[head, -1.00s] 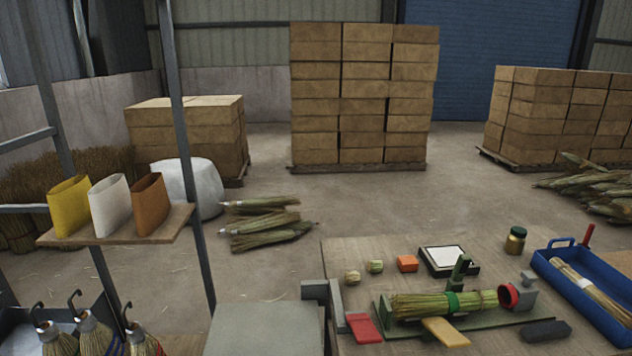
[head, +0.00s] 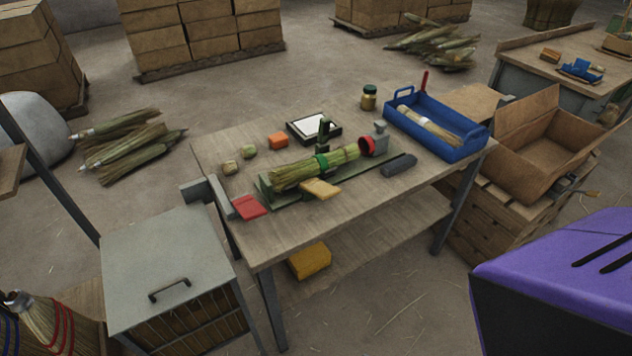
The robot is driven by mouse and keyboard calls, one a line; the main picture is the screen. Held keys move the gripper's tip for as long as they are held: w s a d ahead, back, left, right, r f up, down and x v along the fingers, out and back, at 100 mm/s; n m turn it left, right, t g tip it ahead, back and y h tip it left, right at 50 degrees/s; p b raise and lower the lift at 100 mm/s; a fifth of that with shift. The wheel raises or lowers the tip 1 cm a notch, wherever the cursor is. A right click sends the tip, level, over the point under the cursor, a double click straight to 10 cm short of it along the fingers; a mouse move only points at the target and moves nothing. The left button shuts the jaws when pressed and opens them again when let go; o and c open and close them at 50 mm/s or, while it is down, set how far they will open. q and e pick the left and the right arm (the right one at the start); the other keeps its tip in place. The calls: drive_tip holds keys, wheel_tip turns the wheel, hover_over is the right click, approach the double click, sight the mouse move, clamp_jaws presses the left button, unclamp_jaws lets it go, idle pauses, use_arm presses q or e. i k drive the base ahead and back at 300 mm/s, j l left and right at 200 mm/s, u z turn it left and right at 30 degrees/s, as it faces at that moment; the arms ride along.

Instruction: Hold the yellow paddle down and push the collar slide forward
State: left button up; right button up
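The yellow paddle (head: 320,188) sticks out from the front side of a green jig (head: 376,172) on the workbench. At the bundle's right end is a red collar (head: 367,147), beside a grey block (head: 381,136) that looks like the collar slide. I cannot tell whether the bundle's end sits inside the collar. Neither of my grippers is in view.
A lidded bin (head: 165,255) stands left. An open carton (head: 545,150) stands right.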

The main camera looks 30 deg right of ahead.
sight(374, 142)
drive_tip(key=z, duration=1.3)
drive_tip(key=i+l+u, duration=0.15)
drive_tip(key=u, duration=0.25)
drive_tip(key=i+l+u, duration=0.15)
drive_tip(key=u, duration=0.25)
drive_tip(key=i+l+u, duration=0.15)
drive_tip(key=u, duration=0.25)
drive_tip(key=i+l, duration=0.1)
drive_tip(key=l, duration=0.25)
drive_tip(key=i+l+u, duration=0.1)
drive_tip(key=l, duration=0.3)
drive_tip(key=i+l, duration=0.15)
drive_tip(key=l, duration=0.2)
drive_tip(key=i+l+u, duration=0.1)
drive_tip(key=l, duration=0.25)
drive_tip(key=i+l, duration=0.1)
drive_tip(key=l, duration=0.3)
drive_tip(key=k, duration=0.45)
drive_tip(key=i, duration=0.15)
